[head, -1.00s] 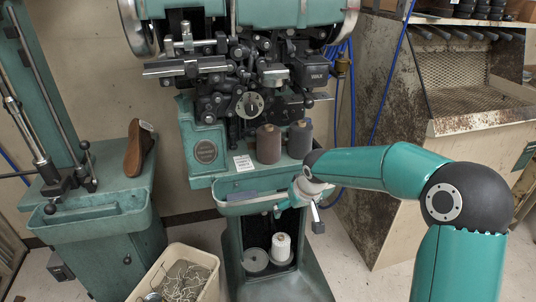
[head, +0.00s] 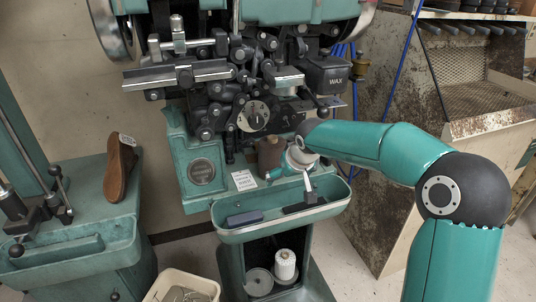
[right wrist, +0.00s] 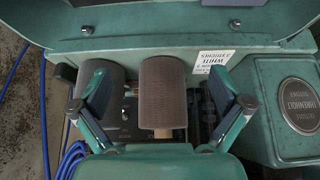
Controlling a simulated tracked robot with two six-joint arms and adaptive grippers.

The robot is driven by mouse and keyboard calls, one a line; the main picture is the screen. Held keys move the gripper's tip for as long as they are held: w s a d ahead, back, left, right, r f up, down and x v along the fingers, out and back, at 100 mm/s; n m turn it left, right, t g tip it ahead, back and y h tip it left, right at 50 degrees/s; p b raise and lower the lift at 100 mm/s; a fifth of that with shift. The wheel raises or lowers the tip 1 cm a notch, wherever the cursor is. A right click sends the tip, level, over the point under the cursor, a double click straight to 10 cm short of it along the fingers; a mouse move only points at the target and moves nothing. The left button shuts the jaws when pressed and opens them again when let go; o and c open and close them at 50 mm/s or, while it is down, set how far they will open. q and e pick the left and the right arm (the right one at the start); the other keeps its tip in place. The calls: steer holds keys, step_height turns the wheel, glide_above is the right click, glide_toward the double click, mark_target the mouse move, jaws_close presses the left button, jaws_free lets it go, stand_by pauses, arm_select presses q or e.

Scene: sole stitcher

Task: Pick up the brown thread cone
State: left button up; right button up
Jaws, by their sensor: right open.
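The brown thread cone (head: 269,153) stands on the machine's ledge, partly covered by my right gripper (head: 290,174) in the head view. In the right wrist view the brown cone (right wrist: 161,92) lies between the two spread fingers of the right gripper (right wrist: 160,88), which is open and empty. A grey thread cone (right wrist: 104,72) stands beside the brown one, partly behind the left-hand finger. In the head view the grey cone is hidden behind my right arm. My left gripper is not in view.
A white tag (head: 244,180) is on the ledge beside the brown cone. A teal tray (head: 228,236) juts out below, and a white thread cone (head: 285,264) stands in the bay under it. A brown shoe (head: 118,168) is on the left stand.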

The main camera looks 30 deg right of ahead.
mark_target(274, 155)
steer(key=shift+w+d+p, duration=0.4)
steer(key=shift+w+p, duration=0.1)
steer(key=shift+w, duration=1.15)
steer(key=shift+w+d+p, duration=0.4)
steer(key=shift+w+p, duration=0.05)
steer(key=shift+w, duration=1.25)
steer(key=shift+w+d+p, duration=0.4)
steer(key=shift+w+p, duration=0.1)
steer(key=shift+w, duration=1.15)
steer(key=shift+w+d+f, duration=0.1)
steer(key=shift+w+f, duration=0.1)
steer(key=shift+w, duration=0.1)
steer(key=shift+w+f, duration=0.2)
steer(key=shift+f, duration=0.2)
steer(key=c, duration=1.1)
steer(key=shift+r, duration=0.1)
steer(key=shift+c, duration=0.2)
